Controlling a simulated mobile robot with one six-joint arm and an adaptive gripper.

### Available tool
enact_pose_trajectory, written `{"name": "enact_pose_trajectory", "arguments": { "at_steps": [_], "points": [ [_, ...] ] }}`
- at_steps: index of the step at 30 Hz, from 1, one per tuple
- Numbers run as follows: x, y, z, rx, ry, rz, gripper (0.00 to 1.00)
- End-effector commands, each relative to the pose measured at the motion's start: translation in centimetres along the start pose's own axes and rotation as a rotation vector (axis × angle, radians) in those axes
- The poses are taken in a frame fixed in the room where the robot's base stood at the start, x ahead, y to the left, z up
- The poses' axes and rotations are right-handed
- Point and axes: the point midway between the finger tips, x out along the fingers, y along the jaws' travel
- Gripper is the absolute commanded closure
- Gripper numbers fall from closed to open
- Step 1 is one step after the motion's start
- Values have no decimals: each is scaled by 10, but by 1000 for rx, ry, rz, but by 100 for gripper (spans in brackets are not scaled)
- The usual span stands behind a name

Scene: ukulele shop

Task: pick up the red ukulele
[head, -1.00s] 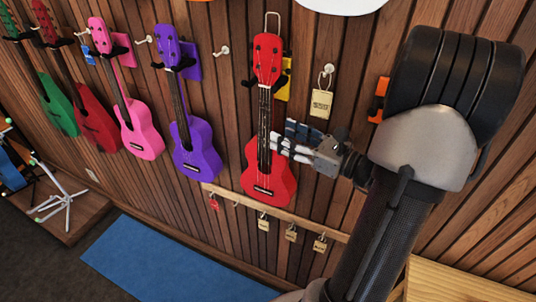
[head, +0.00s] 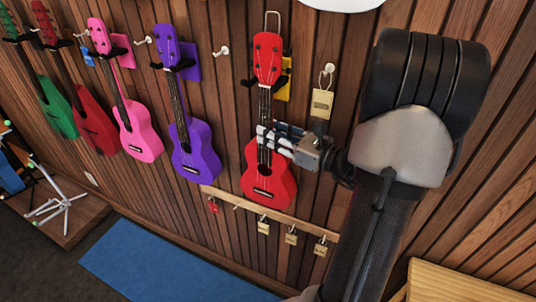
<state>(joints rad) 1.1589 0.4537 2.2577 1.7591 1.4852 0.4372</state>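The bright red ukulele (head: 267,185) hangs upright on the wooden wall, its neck held by a black hanger near the head. My gripper (head: 270,132) is at the base of its neck, just above the body, reaching in from the right. One pale finger crosses in front of the strings. The other finger, bluish, is partly hidden at the neck's right edge and seems to pass behind it. The fingers look apart, and a firm hold on the neck does not show. A second, darker red ukulele (head: 96,128) hangs farther left.
A purple ukulele (head: 194,150) hangs close on the left, then a pink one (head: 139,135) and a green one (head: 58,112). A tagged hook (head: 322,103) is right of the red ukulele. A rail (head: 275,213) with small tags runs below. A blue mat (head: 170,262) lies on the floor.

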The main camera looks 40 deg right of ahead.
Motion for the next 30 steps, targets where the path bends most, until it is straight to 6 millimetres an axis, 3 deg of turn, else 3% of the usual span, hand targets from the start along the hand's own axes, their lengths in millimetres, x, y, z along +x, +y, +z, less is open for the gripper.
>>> {"name": "enact_pose_trajectory", "arguments": {
  "at_steps": [10, 30],
  "points": [
    [0, 0, 0, 0, 0, 0, 100],
    [0, 0, 0, 0, -1, -1, 100]
  ]
}}
